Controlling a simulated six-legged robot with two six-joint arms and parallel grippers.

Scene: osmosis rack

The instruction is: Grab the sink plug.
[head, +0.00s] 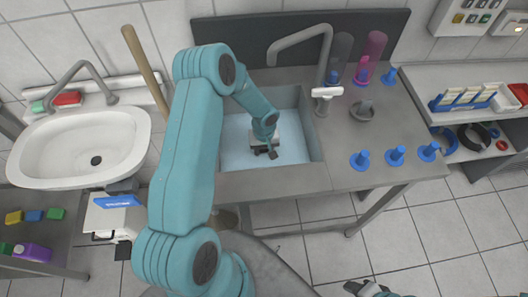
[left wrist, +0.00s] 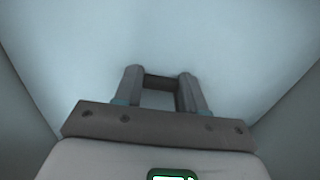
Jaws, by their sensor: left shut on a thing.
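My left gripper (head: 267,152) reaches down into the metal sink basin (head: 311,135), which looks filled with pale blue water. In the left wrist view my left gripper (left wrist: 160,90) has its two fingers apart, with a dark piece (left wrist: 160,82) between their tips. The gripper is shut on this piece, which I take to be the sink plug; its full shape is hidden. Part of my right gripper (head: 368,289) shows at the bottom edge of the head view; its jaws are not clear.
A grey tap (head: 300,38) arches over the basin's back right. Blue pegs (head: 396,156), a grey funnel-like piece (head: 363,111) and coloured cylinders (head: 372,55) stand on the right counter. A wooden handle (head: 143,70) leans at the basin's left, near a white washbasin (head: 45,150).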

